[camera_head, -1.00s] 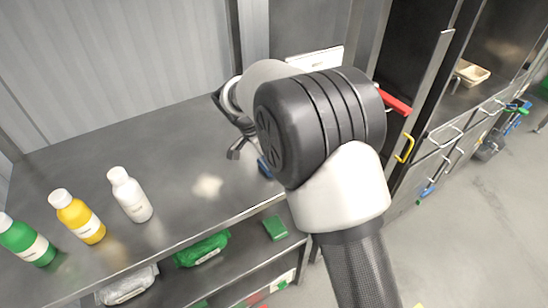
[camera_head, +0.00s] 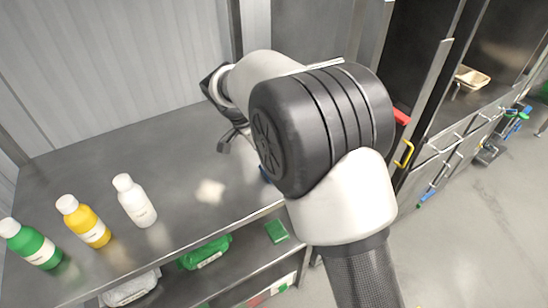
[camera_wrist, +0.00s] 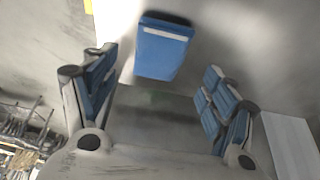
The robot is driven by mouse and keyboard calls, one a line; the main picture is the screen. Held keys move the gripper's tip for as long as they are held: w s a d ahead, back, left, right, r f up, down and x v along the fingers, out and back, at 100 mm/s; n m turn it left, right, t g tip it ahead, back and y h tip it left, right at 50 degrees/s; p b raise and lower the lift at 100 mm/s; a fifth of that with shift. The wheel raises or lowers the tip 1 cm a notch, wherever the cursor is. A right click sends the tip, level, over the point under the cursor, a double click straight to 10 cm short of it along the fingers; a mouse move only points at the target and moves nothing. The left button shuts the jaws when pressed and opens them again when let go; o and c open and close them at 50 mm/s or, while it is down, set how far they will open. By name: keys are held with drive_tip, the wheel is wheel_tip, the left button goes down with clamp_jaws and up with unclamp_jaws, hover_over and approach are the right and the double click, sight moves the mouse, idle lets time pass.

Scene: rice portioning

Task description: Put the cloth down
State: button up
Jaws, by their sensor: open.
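My gripper (camera_head: 228,138) is open above the back part of the steel counter (camera_head: 120,148), partly hidden behind my arm. In the wrist view its two blue-padded sides (camera_wrist: 160,64) stand wide apart with nothing clasped between them. A blue, flat-looking piece with a pale stripe (camera_wrist: 163,50) shows ahead of the fingers, apart from both; it may be the folded cloth, but I cannot tell for sure. In the head view only a sliver of blue (camera_head: 265,174) shows on the counter beside my arm, the rest being hidden.
A pale patch (camera_head: 210,191) lies on the counter. White (camera_head: 134,201), yellow (camera_head: 84,222) and green (camera_head: 31,245) bottles stand at the left. The shelf below holds a green pack (camera_head: 205,253) and a green block (camera_head: 276,231). A corrugated wall stands behind.

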drive_tip(key=p+v, duration=0.1)
drive_tip(key=v, duration=0.5)
